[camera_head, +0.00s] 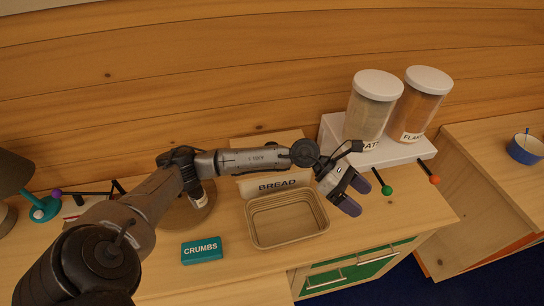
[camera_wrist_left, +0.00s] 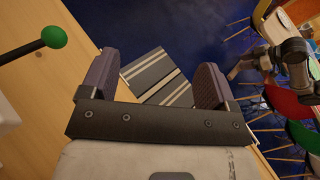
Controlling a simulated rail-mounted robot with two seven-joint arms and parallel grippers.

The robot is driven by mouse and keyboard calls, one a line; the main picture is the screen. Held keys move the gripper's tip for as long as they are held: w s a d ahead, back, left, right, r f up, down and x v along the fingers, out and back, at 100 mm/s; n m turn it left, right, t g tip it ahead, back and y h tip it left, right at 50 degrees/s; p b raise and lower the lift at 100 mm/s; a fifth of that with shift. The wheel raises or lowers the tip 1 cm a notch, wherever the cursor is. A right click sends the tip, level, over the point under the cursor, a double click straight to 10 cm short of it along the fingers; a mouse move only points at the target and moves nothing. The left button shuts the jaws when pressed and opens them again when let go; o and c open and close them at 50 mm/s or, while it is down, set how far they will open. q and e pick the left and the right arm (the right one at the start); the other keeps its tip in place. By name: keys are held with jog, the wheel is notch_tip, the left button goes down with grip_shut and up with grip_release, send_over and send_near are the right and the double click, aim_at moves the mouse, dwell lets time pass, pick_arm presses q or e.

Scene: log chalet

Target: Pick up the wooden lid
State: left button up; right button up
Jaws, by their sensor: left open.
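The bread bin (camera_head: 287,218) is an open, empty, beige rectangular box labelled BREAD, standing on the counter. A pale flat wooden panel (camera_head: 266,141) stands behind it against the log wall, partly hidden by my left arm; it may be the wooden lid. A round brown wooden piece (camera_head: 200,215) lies left of the bin, partly under my arm, and could also be the lid. My left gripper (camera_head: 357,195) is open and empty, right of the bin and apart from both pieces. In the left wrist view its fingers (camera_wrist_left: 155,78) have nothing between them. My right gripper is not clear.
A teal CRUMBS box (camera_head: 202,250) lies left of the bin. Two white-capped jars (camera_head: 372,105) stand on a white box with green (camera_head: 387,190) and orange (camera_head: 435,180) knobs, close to my left gripper. A blue bowl (camera_head: 526,149) sits on the right counter.

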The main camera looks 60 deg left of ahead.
pick_arm(q)
jog(key=s+a+r+m+g+y+b, duration=0.1)
jog(key=s+a+r+m+g+y, duration=0.15)
jog(key=a+y, duration=0.9)
jog(key=s+a+r+m+g+y+b, duration=0.1)
jog(key=s+a+g+y, duration=0.15)
jog(key=a, duration=1.75)
jog(key=shift+n+h, duration=0.3)
jog(key=shift+n, duration=0.05)
jog(key=f, duration=0.2)
jog(key=f+p, duration=0.1)
jog(key=f, duration=0.1)
jog(key=f+p, duration=0.1)
jog(key=f, duration=0.1)
jog(key=shift+w+a+f, duration=0.1)
jog(key=shift+a+f, duration=0.25)
jog(key=shift+a, duration=0.05)
jog(key=shift+f, duration=0.5)
jog(key=shift+f+p, duration=0.45)
jog(key=shift+p, duration=0.2)
notch_tip(320, 180, down, 3)
jog(key=shift+f+p, duration=0.15)
jog(key=shift+p, duration=0.65)
jog(key=shift+a+f, duration=0.1)
jog(key=shift+f, duration=0.5)
